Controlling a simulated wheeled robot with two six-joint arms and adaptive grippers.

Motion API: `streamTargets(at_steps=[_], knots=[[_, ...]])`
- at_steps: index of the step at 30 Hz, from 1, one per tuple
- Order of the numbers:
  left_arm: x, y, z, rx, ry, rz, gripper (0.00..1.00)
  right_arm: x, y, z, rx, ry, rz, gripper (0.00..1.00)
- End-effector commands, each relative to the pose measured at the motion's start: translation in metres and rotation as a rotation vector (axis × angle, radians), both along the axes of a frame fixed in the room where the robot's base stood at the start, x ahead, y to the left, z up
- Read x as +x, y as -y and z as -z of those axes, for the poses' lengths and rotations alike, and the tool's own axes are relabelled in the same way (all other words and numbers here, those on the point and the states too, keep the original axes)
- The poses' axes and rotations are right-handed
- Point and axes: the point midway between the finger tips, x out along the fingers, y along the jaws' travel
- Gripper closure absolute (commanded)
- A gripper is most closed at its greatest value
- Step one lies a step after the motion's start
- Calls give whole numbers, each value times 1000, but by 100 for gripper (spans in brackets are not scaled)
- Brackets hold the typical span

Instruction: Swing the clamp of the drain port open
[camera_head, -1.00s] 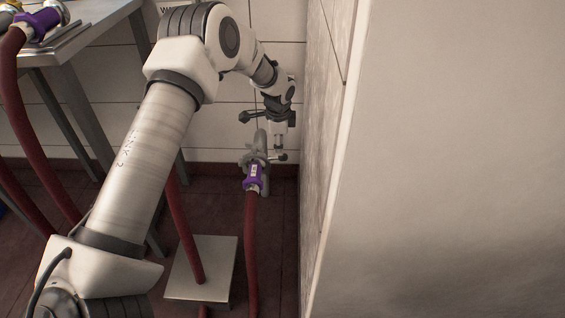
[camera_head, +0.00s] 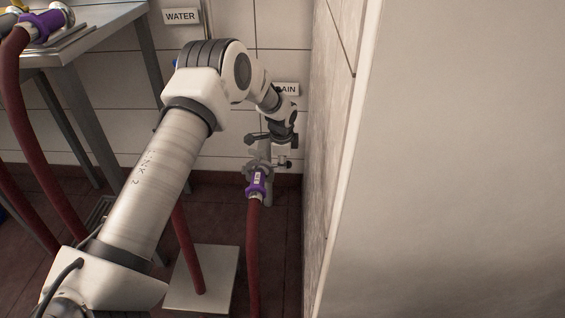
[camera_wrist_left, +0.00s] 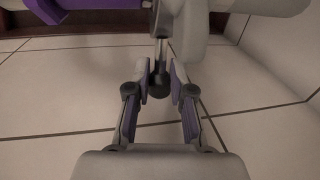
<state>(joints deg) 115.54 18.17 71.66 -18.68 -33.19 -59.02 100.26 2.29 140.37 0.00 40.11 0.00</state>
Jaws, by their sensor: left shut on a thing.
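The drain port (camera_head: 252,168) is low on the tiled back wall, under a label (camera_head: 288,89) of which "AIN" shows. A purple coupling (camera_head: 257,183) on a dark red hose joins it. In the left wrist view, the clamp's black ball-ended handle (camera_wrist_left: 158,84) stands between the fingers of my left gripper (camera_wrist_left: 160,80). The left gripper (camera_head: 284,158) is shut on this handle, close beside the port in the head view. The purple coupling also shows at top left in the wrist view (camera_wrist_left: 45,14). The clamp's hinge is not clear. My right gripper is out of view.
A side wall (camera_head: 335,130) rises close to the right of the port. A steel table (camera_head: 100,28) with another purple coupling (camera_head: 42,24) stands at left. A metal plate (camera_head: 215,262) and red hoses are on the floor. A "WATER" sign (camera_head: 181,16) hangs above.

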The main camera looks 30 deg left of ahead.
Motion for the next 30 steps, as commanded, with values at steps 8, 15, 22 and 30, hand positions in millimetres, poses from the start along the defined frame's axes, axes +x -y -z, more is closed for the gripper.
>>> streamTargets(at_steps=[8,15,22,30], knots=[[-8,-15,-24,-230,141,-12,100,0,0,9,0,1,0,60],[-16,-28,-48,-399,247,-5,100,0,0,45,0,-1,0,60],[-17,-28,-54,-415,252,0,100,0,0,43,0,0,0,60],[-17,-28,-54,-413,253,-1,53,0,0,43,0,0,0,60]])
